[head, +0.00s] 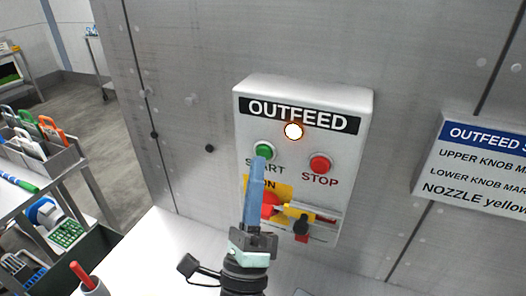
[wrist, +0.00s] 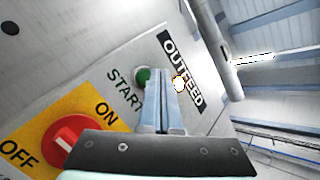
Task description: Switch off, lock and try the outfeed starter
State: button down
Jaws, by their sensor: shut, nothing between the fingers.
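The white OUTFEED starter box (head: 355,120) is on the grey metal wall. Its small lamp (head: 293,131) glows orange-white. The green START button (head: 264,150) is upper left and the red STOP button (head: 320,164) is to its right. Below, a red rotary knob (wrist: 68,137) sits on a yellow ON/OFF plate (wrist: 30,143); its exact setting is unclear. A yellow piece (head: 299,211) with a dark part and a red piece lies right of the knob. My gripper (head: 260,158) is shut and empty, its tips at the START button's lower edge; contact cannot be told. It partly hides the knob and plate.
A lettered sign (head: 475,165) is on the wall at right. At left, a cart (head: 50,160) carries colored-handled items and other tools. A red-tipped item stands in a cup (head: 94,287) at lower left. A white surface (head: 160,240) lies below the box.

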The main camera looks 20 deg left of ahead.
jog(key=shift+s, duration=0.15)
jog(key=s, duration=0.4)
jog(key=shift+s+a+p, duration=0.1)
jog(key=shift+s+p, duration=0.25)
jog(key=shift+s, duration=0.05)
dwell(0.6)
jog(key=w+d+r+n+y, duration=0.1)
jog(key=w+d+r+n, duration=0.1)
jog(key=r+n, duration=0.5)
jog(key=w+d+r+n, duration=0.15)
jog(key=r+n, duration=0.25)
jog(key=r, duration=0.6)
jog(key=s+d+r+n+h, duration=0.2)
jog(key=s+d+r+n, duration=0.1)
jog(key=d+r+n, duration=0.2)
jog(key=s+d+r+n+h, duration=0.3)
jog(key=d+r+n, duration=0.2)
jog(key=r, duration=0.4)
jog(key=shift+s+r+n+t+h, duration=0.15)
jog(key=shift+s+n+t+h, duration=0.15)
jog(key=shift+s+n+t, duration=0.1)
